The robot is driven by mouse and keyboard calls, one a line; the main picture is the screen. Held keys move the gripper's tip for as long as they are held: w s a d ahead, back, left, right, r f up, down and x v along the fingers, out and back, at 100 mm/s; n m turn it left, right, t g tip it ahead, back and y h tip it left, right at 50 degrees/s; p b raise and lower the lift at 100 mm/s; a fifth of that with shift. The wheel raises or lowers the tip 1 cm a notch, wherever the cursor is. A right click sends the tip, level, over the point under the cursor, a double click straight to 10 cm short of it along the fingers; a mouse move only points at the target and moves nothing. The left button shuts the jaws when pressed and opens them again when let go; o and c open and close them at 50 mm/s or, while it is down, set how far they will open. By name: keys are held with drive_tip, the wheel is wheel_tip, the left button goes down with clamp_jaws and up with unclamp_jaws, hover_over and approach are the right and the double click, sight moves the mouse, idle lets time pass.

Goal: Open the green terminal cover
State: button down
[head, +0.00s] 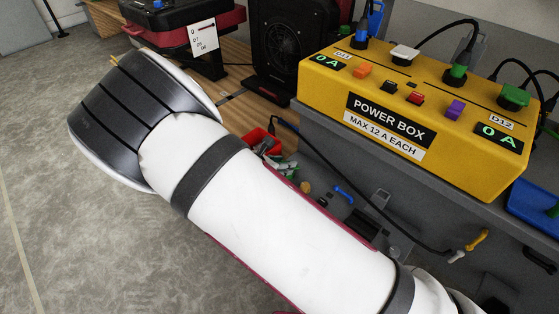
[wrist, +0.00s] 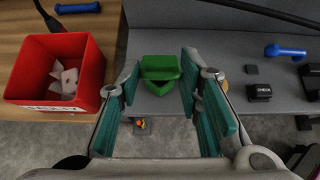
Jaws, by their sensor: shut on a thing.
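The green terminal cover (wrist: 161,67) sits on the grey bench surface in the wrist view. Its upper block is between the ends of my gripper fingers (wrist: 160,80), and a green wedge-shaped part shows just below it. My gripper is shut on the cover, with one teal-padded finger on each side. I cannot tell whether the cover is raised. In the head view my gripper (head: 281,163) shows only partly beyond my white arm, and the green terminal cover cannot be made out clearly there.
A red bin (wrist: 92,65) with crumpled paper stands just left of my gripper. A yellow power box (head: 415,115) stands behind, with cables nearby.

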drive_tip(key=r+g+y+p, duration=0.1)
drive_tip(key=w+d+g+p, duration=0.1)
drive_tip(key=p, duration=0.1)
drive_tip(key=shift+w+r+y, duration=0.15)
drive_tip(key=shift+r+y, duration=0.25)
drive_tip(key=shift+w+d+r+g+y+p, duration=0.15)
drive_tip(key=shift+w+d+g+y+p, duration=0.1)
drive_tip(key=shift+w+g+y+p, duration=0.35)
drive_tip(key=shift+w+d+r+g+y+p, duration=0.15)
drive_tip(key=shift+w+d+g+y+p, duration=0.2)
drive_tip(key=shift+g+p, duration=0.4)
drive_tip(key=shift+s, duration=0.1)
drive_tip(key=c, duration=1.2)
unclamp_jaws()
drive_tip(key=shift+g, duration=0.25)
drive_tip(key=shift+o, duration=0.2)
drive_tip(key=v, duration=1.2)
drive_tip(key=shift+o, duration=0.2)
drive_tip(key=shift+d+f, duration=0.1)
